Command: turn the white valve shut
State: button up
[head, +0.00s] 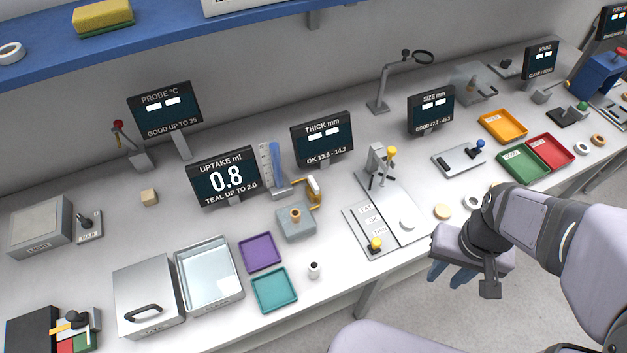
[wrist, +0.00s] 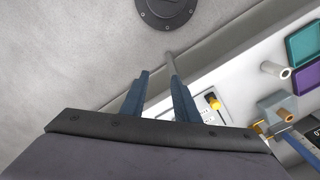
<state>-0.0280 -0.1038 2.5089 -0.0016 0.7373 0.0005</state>
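I cannot make out a white valve in either view. My gripper (head: 447,277) hangs off the front edge of the white bench in the head view, right of centre, with its blue fingers pointing down. In the wrist view my gripper (wrist: 158,76) has its two fingers apart, with nothing held between them. The floor and a bench leg show beyond them. My forearm and wrist hide part of the bench's front edge and the floor in the head view.
The bench holds a steel tray (head: 237,292), a teal tray (head: 274,290), a purple tray (head: 260,251), a grey block with a brass-coloured fitting (head: 296,226), a small white cylinder (head: 314,270) and a plate with a yellow knob (head: 362,222). Display signs stand behind. A blue shelf (head: 160,32) overhangs the back.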

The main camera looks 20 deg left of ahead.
jog(key=w+a+r+n, duration=0.2)
jog(key=w+a, duration=0.4)
jog(key=w, duration=0.2)
jog(key=n, duration=0.7)
send_over(314, 184)
jog(key=shift+r, duration=0.2)
jog(key=shift+f+p, duration=1.3)
jog(key=shift+f, duration=2.35)
jog(key=shift+c, duration=0.7)
grip_shut()
